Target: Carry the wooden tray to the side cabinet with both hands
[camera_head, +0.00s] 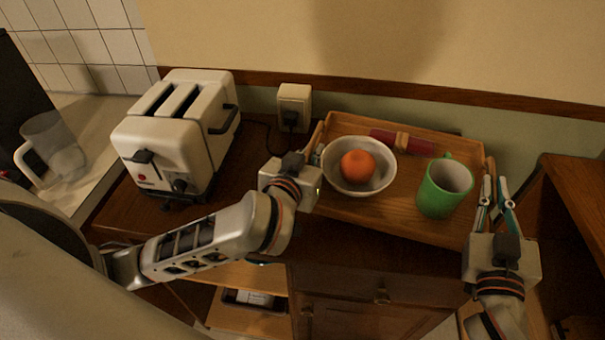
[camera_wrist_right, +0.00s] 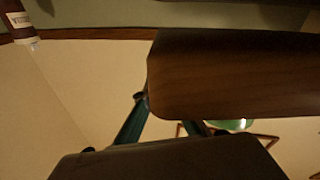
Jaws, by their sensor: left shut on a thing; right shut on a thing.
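The wooden tray (camera_head: 400,222) is in the head view, over the dark wooden cabinet with a drawer. My right gripper (camera_head: 497,188) is shut on the tray's right end. A dark wooden piece (camera_wrist_right: 235,75) lies by its fingers in the right wrist view. I cannot tell whether the tray touches the cabinet.
A cream toaster (camera_head: 178,140) stands left of the tray. A wall socket with a plug (camera_head: 293,107) is behind it. A clear jug (camera_head: 50,150) stands on the far-left counter. Another wooden furniture piece (camera_head: 578,185) is close on the right. The wall is just behind the tray.

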